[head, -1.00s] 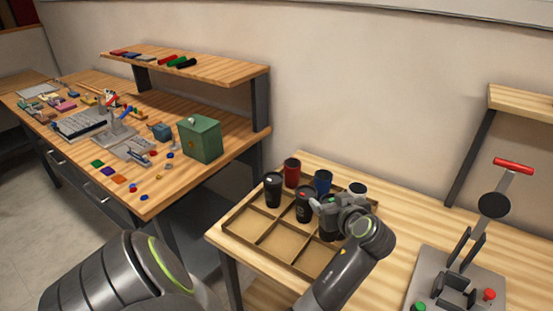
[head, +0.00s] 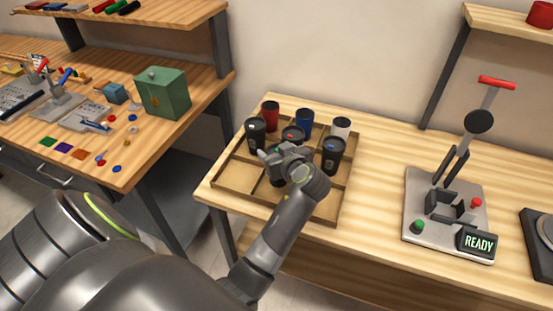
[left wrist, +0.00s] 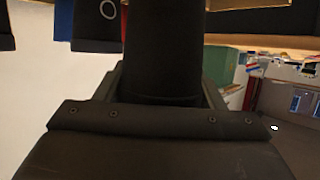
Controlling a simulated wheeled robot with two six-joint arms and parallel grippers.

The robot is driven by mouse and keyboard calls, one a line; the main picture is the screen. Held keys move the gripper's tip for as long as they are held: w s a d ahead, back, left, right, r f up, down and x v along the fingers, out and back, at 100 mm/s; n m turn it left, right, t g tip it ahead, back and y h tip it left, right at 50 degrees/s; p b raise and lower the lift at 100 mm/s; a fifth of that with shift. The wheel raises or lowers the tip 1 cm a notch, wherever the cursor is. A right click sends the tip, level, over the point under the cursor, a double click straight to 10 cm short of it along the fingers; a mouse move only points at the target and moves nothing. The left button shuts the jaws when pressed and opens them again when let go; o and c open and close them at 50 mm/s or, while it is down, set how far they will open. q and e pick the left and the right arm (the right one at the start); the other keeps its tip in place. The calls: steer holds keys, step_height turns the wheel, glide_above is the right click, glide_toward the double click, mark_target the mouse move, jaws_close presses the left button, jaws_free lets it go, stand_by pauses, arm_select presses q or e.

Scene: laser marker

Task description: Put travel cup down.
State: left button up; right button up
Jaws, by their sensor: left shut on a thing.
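My left gripper (head: 272,158) is over the divided wooden tray (head: 232,178) on the right-hand table. It is shut on a dark travel cup (head: 277,181), which is mostly hidden by the gripper in the head view. In the left wrist view the cup's dark body (left wrist: 163,50) stands between the jaws. Whether its base touches the tray floor cannot be told. Other cups stand in the tray: red (head: 270,110), blue (head: 304,119), white-topped (head: 341,128), black at left (head: 256,131), dark behind the gripper (head: 293,133) and black at right (head: 332,155). My right gripper is not in view.
A laser marker (head: 445,215) with a red-handled lever and a READY display (head: 478,243) stands right of the tray. Bare tabletop (head: 383,175) lies between them. A green box (head: 163,92) and small parts are on the left bench.

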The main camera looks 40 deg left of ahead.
arm_select(q)
step_height(320, 180, down, 3)
steer(key=shift+f, duration=0.4)
steer(key=o, duration=0.7)
steer(key=shift+c, duration=0.2)
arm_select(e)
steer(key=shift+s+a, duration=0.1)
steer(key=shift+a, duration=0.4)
arm_select(q)
steer(key=shift+r, duration=0.15)
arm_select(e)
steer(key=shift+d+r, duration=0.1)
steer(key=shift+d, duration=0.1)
arm_select(q)
steer(key=shift+r, duration=0.1)
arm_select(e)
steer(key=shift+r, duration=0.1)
